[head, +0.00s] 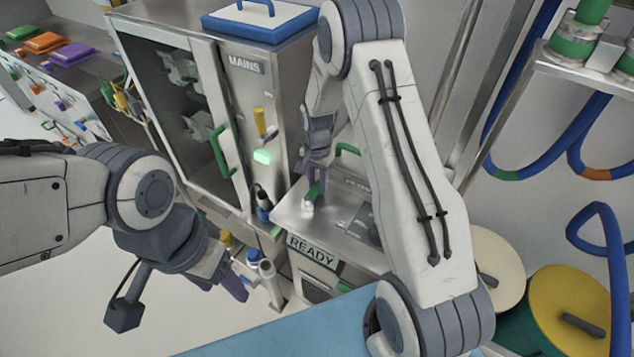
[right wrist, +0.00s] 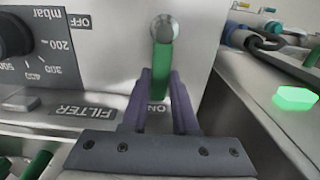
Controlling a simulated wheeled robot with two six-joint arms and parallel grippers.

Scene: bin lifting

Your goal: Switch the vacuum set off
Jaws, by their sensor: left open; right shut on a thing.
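The vacuum set (head: 283,212) is a metal box in the middle of the head view, with a lit READY sign (head: 313,250) on its front. Its green lever (right wrist: 162,65) has a metal pivot ball and points toward the ON label (right wrist: 157,108). The OFF label (right wrist: 82,22) is off to the side; the lettering is upside down in the right wrist view. My right gripper (right wrist: 158,88) is shut on the lever; it also shows in the head view (head: 314,172). My left gripper (head: 222,284) is open and empty, lower left of the vacuum set.
A MAINS cabinet (head: 247,100) stands behind, with a yellow lever (head: 259,120) and a glowing green lamp (head: 262,157). A dial (right wrist: 14,38) marked in mbar is beside the lever. A blue-capped part (head: 253,256) is near my left gripper.

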